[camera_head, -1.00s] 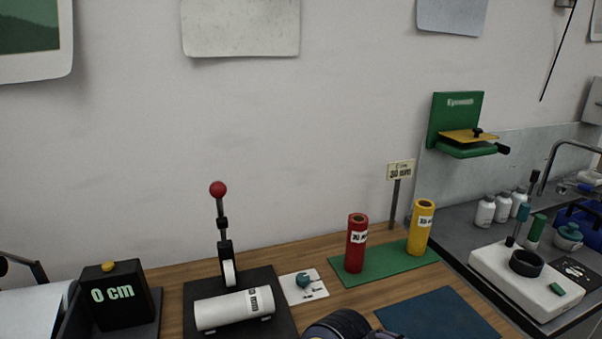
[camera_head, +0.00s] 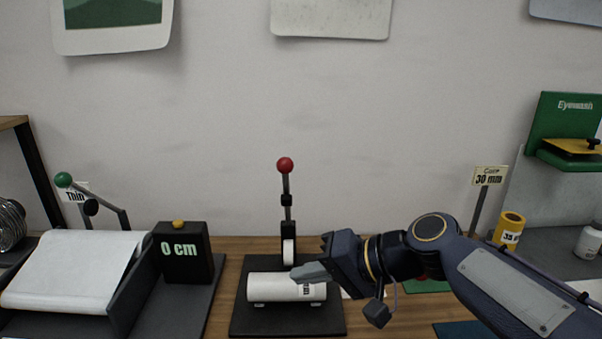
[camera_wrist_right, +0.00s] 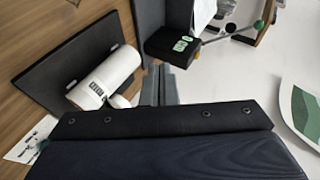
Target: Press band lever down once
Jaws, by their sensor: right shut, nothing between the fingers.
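The band lever with its red ball knob (camera_head: 285,165) stands upright at the back of a black base plate (camera_head: 240,318). A white roll (camera_head: 270,287) lies across the plate in front of the lever; it also shows in the right wrist view (camera_wrist_right: 118,72). My right gripper (camera_head: 298,272) is shut and empty. In the head view its fingers overlap the right part of the roll, below and slightly right of the knob; I cannot tell its distance from the roll. The knob is not seen in the wrist view. My left gripper is not in view.
A black box reading 0 cm (camera_head: 185,255) and a paper tray with a white sheet (camera_head: 75,270) stand left. A green-knobbed lever (camera_head: 64,180) stands behind the tray. A yellow cylinder (camera_head: 509,230) and a 30 mm sign (camera_head: 489,176) are at right. The wall is behind.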

